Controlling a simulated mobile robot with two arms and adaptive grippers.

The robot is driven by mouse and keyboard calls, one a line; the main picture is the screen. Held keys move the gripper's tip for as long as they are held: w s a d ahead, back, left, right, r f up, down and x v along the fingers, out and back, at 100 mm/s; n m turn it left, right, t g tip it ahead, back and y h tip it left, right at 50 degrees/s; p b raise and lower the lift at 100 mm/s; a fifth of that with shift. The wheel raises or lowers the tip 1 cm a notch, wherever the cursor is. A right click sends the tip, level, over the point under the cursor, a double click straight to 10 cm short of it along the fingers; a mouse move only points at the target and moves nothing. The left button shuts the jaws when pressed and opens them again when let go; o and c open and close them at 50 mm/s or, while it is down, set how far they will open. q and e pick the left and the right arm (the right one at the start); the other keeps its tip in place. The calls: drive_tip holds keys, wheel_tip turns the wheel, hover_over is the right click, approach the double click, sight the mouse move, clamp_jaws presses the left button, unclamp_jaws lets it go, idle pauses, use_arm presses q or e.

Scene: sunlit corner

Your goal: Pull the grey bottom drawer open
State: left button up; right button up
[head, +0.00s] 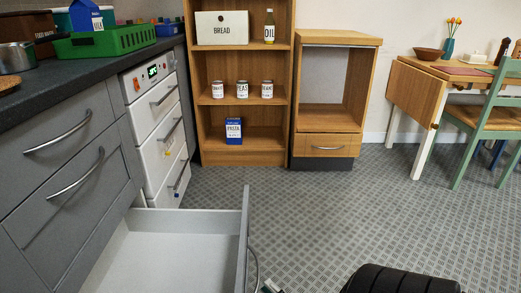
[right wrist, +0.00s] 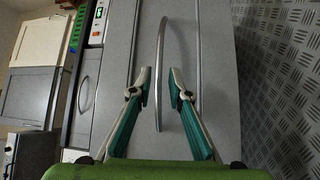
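The grey bottom drawer (head: 175,250) stands pulled far out from the counter in the head view, with its pale, empty inside showing. Its grey front (right wrist: 215,60) fills the middle of the right wrist view. The curved metal handle (right wrist: 163,50) runs lengthwise there, and its edge shows in the head view (head: 254,268). My right gripper (right wrist: 160,82) is open, with one green-padded finger on each side of the handle and a gap on both sides. Only a bit of it shows at the bottom of the head view (head: 270,287). My left gripper is not in view.
Two closed grey drawers (head: 70,160) are above the open one. A white oven unit (head: 160,130) stands beyond it. A wooden shelf (head: 245,157) and a wooden cabinet (head: 328,145) stand at the back. The patterned floor (head: 340,215) right of the drawer is clear.

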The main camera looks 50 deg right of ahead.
drive_tip(key=s, duration=0.5)
drive_tip(key=shift+s+a+f, duration=0.35)
drive_tip(key=shift+f, duration=0.05)
